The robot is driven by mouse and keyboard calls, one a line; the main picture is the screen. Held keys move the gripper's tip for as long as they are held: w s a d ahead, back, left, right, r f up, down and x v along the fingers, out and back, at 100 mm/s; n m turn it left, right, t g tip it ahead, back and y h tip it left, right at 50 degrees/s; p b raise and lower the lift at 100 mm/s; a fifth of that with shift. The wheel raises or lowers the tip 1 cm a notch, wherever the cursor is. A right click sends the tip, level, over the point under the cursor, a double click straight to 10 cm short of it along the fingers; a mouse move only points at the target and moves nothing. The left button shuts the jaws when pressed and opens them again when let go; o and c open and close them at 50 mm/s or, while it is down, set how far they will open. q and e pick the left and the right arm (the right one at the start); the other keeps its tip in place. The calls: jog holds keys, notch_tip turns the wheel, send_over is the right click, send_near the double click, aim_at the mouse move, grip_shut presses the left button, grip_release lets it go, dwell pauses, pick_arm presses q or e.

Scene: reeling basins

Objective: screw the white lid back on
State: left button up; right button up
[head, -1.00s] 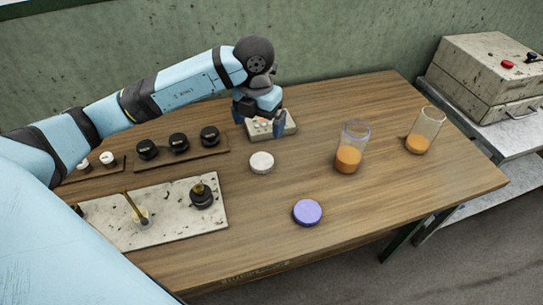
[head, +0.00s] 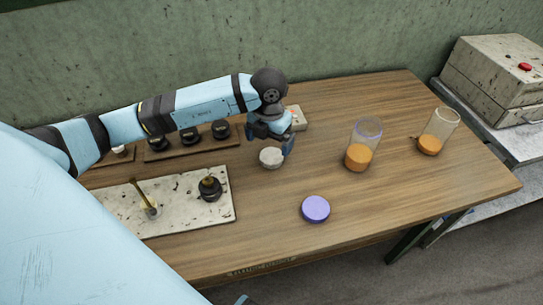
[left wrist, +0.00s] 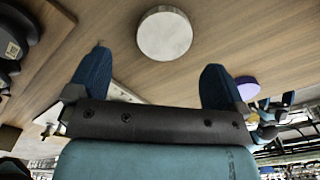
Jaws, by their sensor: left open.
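The white lid (head: 271,158) lies on the wooden table, left of the jars; it also shows as a pale disc in the left wrist view (left wrist: 165,33). My left gripper (head: 271,143) is open and empty, just over the lid's far side. In the left wrist view the lid sits beyond the spread fingertips (left wrist: 155,76), not between them. A glass jar with a purple-tinted rim (head: 364,145) and a clear-rimmed jar (head: 439,132) stand upright and uncovered, each with orange contents. What looks like my right gripper (left wrist: 275,103) is small at the left wrist view's right edge.
A purple lid (head: 316,209) lies near the front edge. A pale speckled slab (head: 180,205) holds a brass rod and black knob; a rack of black knobs (head: 160,153) is behind. A small box (head: 299,118) stands behind my gripper. The table between lid and jars is clear.

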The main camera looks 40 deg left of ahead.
aim_at(271, 156)
pick_arm(q)
jog(key=shift+f, duration=0.1)
jog(key=f, duration=0.5)
jog(key=shift+w+d, duration=0.15)
jog(key=shift+d, duration=0.1)
jog(key=c, duration=1)
